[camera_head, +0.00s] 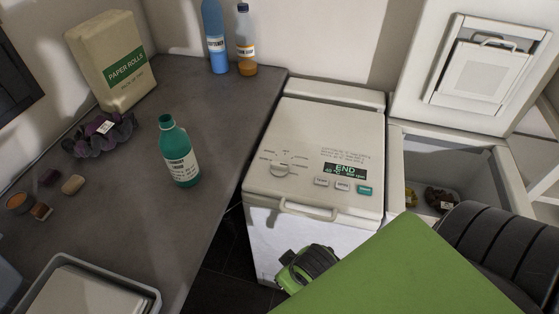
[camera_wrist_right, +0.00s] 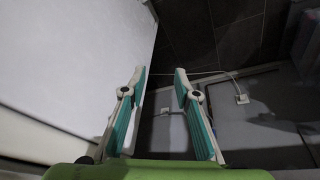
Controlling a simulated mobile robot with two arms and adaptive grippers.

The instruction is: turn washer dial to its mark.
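The washer (camera_head: 360,135) is a white toploader with its lid shut, beside the grey counter. Its round pale dial (camera_head: 280,169) sits at the left of the control panel, with small printed marks around it. The marks are too small to read, so I cannot tell which one the dial points at. The display (camera_head: 345,170) reads END. My right arm crosses the lower right of the head view, in front of the washer. In the right wrist view, my right gripper (camera_wrist_right: 160,72) is open and empty, its fingers apart, beside a white panel. My left gripper is not in view.
Three buttons sit right of the dial, and a handle (camera_head: 308,210) juts from the lid's front edge. The second toploader (camera_head: 515,190) stands open at right with items inside. A green bottle (camera_head: 180,165) and paper rolls pack (camera_head: 110,65) stand on the counter (camera_head: 215,110).

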